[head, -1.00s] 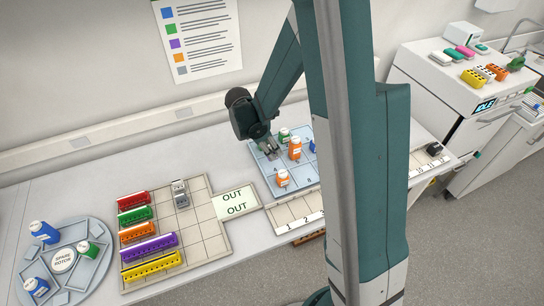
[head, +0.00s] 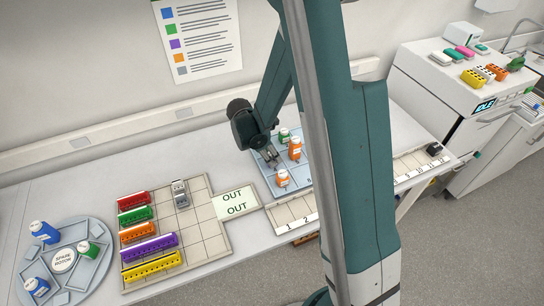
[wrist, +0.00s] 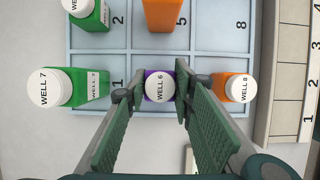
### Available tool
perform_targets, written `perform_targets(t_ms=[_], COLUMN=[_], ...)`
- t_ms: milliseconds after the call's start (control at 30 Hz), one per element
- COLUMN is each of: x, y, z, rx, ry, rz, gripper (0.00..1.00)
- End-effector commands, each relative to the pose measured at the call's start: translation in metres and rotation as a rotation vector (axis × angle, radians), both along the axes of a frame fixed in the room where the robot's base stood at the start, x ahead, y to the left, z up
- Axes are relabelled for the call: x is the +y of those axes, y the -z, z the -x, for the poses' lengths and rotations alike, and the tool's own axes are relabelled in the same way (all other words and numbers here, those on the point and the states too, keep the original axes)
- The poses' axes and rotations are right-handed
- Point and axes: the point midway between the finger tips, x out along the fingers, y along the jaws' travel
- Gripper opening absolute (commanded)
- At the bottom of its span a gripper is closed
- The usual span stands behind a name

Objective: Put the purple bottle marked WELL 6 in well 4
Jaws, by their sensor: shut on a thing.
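The purple bottle (wrist: 160,86) with a white cap marked WELL 6 is between the fingertips of my gripper (wrist: 158,98), which is shut on it. In the wrist view it is over or in the bottom-row cell in line with cell 5, between the column of cells 1 and 2 and the column of cell 8. I cannot tell whether its base touches the blue tray (wrist: 210,38). That cell's own number is hidden. In the head view my gripper (head: 270,156) is low over the tray's left side and hides the bottle.
A green bottle marked WELL 7 (wrist: 50,88) stands left of the held bottle, and an orange bottle marked WELL 8 (wrist: 235,88) right of it. An orange bottle (wrist: 160,14) stands in cell 5, a green one (wrist: 88,14) in cell 2. Cell 8 looks empty.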

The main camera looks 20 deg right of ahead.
Motion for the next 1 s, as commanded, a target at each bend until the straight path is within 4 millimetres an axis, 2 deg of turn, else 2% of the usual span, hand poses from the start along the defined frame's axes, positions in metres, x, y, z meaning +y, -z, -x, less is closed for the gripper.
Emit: perform_targets(t_ms=[467, 500, 600, 1000], x=[-0.0001, 0.0000, 0.0000, 0.0000], y=[0.0043, 0.0037, 0.0032, 0.0021], z=[0.0002, 0.0002, 0.0002, 0.0002], rx=[0.000, 0.000, 0.000, 0.000], ry=[0.000, 0.000, 0.000, 0.000], rz=[0.000, 0.000, 0.000, 0.000], gripper=[0.13, 0.29, 0.40, 0.40])
